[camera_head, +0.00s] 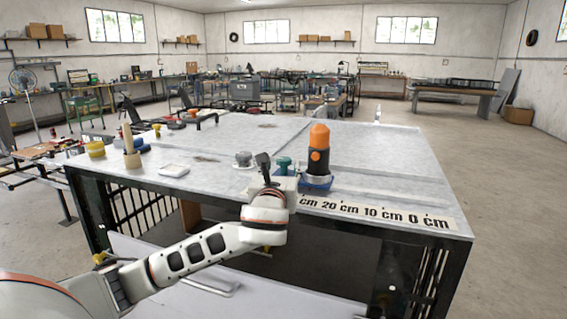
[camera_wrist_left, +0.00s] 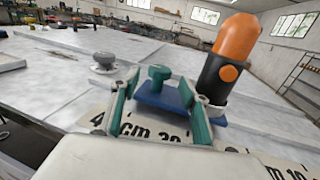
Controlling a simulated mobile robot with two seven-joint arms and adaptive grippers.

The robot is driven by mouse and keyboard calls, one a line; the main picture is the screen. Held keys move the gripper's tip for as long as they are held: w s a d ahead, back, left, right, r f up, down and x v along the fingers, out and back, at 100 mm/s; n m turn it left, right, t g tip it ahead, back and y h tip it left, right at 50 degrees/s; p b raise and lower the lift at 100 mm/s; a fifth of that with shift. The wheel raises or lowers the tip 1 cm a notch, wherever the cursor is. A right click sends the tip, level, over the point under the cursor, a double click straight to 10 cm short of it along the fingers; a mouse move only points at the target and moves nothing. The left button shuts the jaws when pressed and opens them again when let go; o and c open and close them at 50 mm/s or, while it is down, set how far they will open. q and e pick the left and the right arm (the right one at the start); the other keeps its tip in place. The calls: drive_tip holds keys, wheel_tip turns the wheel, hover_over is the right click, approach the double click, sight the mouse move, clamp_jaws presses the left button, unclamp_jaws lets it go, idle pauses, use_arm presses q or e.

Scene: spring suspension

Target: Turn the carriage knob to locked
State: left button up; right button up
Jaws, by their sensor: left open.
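The teal carriage knob (camera_head: 284,163) stands on the blue carriage (camera_head: 318,183) near the table's front edge. In the left wrist view the knob (camera_wrist_left: 159,73) rises from the blue carriage plate (camera_wrist_left: 160,100). An upright black and orange cylinder (camera_head: 319,150) stands on the carriage, right of the knob; it also shows in the wrist view (camera_wrist_left: 232,58). My left gripper (camera_head: 266,168) is open and empty. Its fingertips (camera_wrist_left: 158,82) lie on either side of the knob in the wrist view, apart from it; I cannot tell the exact depth. My right gripper is out of view.
A grey round knob (camera_head: 243,158) stands left of the carriage. A centimetre scale strip (camera_head: 385,213) runs along the front edge. A white block (camera_head: 174,170), a wooden peg (camera_head: 130,150) and a yellow roll (camera_head: 95,149) sit farther left. The table's right side (camera_head: 390,160) is mostly clear.

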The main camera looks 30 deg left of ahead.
sight(283, 164)
use_arm(q)
drive_tip(key=x, duration=0.2)
drive_tip(key=shift+w+a, duration=0.2)
drive_tip(key=shift+w, duration=0.05)
drive_tip(key=shift+w+a, duration=0.25)
drive_tip(key=shift+w, duration=0.4)
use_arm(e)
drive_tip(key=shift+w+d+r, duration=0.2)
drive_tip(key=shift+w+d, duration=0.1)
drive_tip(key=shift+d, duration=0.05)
use_arm(q)
drive_tip(key=c, duration=1.1)
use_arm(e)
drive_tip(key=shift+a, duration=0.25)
